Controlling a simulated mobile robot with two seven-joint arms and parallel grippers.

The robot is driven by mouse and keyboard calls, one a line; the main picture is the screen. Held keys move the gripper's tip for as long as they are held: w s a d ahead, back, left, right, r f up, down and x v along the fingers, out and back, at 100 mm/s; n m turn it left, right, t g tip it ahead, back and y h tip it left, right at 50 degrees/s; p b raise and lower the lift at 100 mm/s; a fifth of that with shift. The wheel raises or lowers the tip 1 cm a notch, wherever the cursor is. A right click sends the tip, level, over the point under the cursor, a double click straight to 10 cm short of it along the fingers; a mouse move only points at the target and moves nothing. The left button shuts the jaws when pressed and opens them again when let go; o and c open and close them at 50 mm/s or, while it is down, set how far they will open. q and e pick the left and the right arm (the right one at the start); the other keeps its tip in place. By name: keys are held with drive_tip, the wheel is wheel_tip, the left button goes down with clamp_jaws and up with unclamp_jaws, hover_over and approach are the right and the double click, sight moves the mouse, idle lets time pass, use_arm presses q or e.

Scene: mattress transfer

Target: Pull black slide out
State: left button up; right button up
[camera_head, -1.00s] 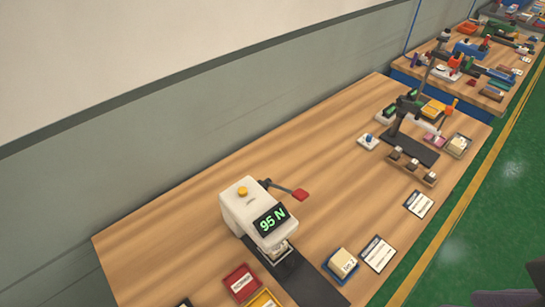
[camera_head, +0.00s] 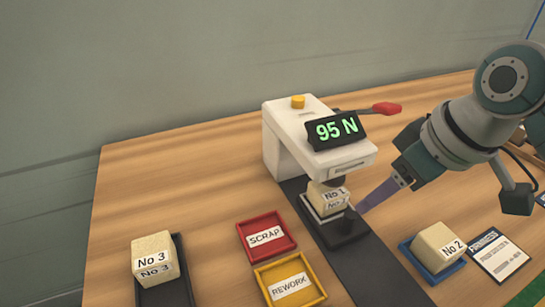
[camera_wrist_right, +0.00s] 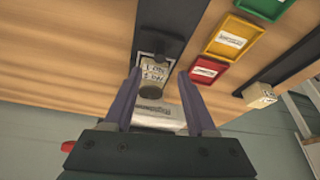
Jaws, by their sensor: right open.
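The black slide (camera_head: 345,228) sits on a dark rail under the white press (camera_head: 297,118). A cream block marked No 1 (camera_head: 328,196) stands in its pale-edged seat, beneath the press head. My right gripper (camera_head: 366,203) is open, its purple fingers just right of the slide in the head view. In the right wrist view, the open right gripper (camera_wrist_right: 159,72) has its fingertips to either side of the No 1 block (camera_wrist_right: 153,76), with the slide (camera_wrist_right: 165,46) just beyond them. Contact with the slide cannot be told. My left gripper is not in view.
The press display reads 95 N. Left of the rail (camera_head: 368,270) lie a red SCRAP tray (camera_head: 289,246) and a yellow REWORK tray (camera_head: 318,297). A No 3 block (camera_head: 153,257) stands far left. A No 2 block (camera_head: 438,247) sits in a blue tray (camera_head: 427,276) at right.

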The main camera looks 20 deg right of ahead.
sight(351, 214)
drive_tip(key=b+x, duration=0.3)
drive_tip(key=x, duration=0.7)
drive_tip(key=shift+w+f, duration=0.1)
drive_tip(key=shift+w, duration=0.05)
drive_tip(key=c, duration=0.4)
clamp_jaws()
idle(0.7)
